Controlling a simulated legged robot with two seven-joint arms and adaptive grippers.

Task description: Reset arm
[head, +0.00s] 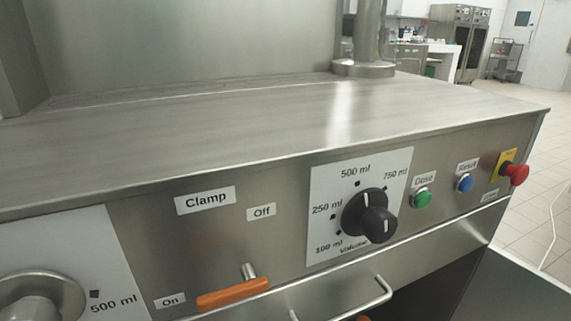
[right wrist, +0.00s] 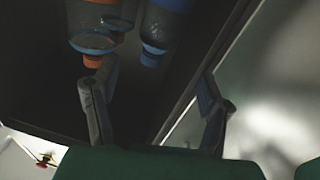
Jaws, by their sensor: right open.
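My right gripper (right wrist: 155,75) shows only in the right wrist view. Its two dark fingers are spread apart, with nothing held between them. One fingertip appears close to the orange cap of a clear bottle (right wrist: 92,42); I cannot tell whether they touch. A second bottle with a blue cap (right wrist: 152,50) shows beside it, in a dark space. No gripper shows in the head view, and my left gripper is in neither view.
The steel machine's top (head: 230,120) is clear. Its front carries an orange clamp lever (head: 232,293), a black volume knob (head: 370,215), a green button (head: 424,199), a blue button (head: 465,183) and a red emergency stop (head: 515,173). A bar handle (head: 375,300) sticks out below.

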